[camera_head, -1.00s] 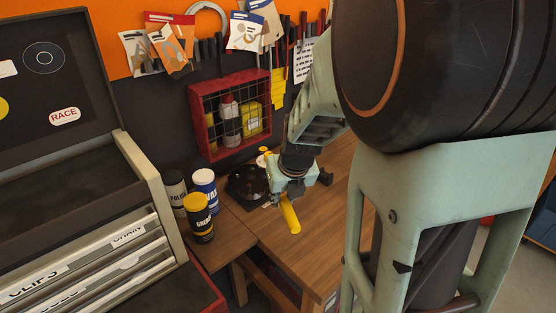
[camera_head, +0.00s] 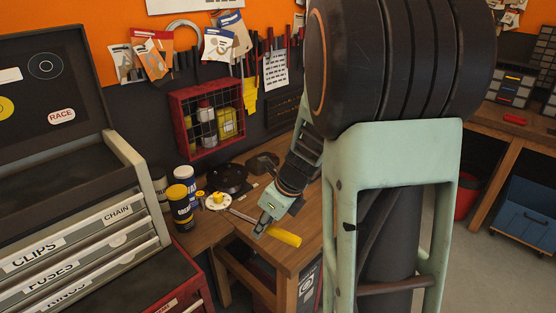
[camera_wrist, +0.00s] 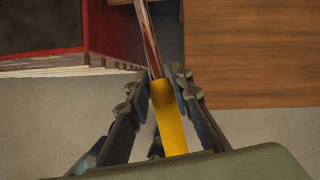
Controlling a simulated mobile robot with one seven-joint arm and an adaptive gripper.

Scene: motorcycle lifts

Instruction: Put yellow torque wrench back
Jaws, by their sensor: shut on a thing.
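The yellow torque wrench shows its yellow handle (camera_head: 285,237) and a thin metal shaft (camera_head: 243,215) pointing left in the head view. My gripper (camera_head: 262,226) is shut on the handle and holds the wrench near the front edge of the wooden bench. In the wrist view my gripper (camera_wrist: 166,80) has both fingers against the yellow handle (camera_wrist: 169,118), and the metal shaft (camera_wrist: 149,38) runs up out of the picture. The wrench's far end is cut off there. Grey floor lies behind the handle in that view.
The wooden bench (camera_head: 290,254) carries several cans (camera_head: 181,208), a yellow-and-white round part (camera_head: 217,201) and a dark disc (camera_head: 228,178). A red wire-front box (camera_head: 207,118) and hanging tools are on the wall. An open tool chest (camera_head: 82,243) stands at left.

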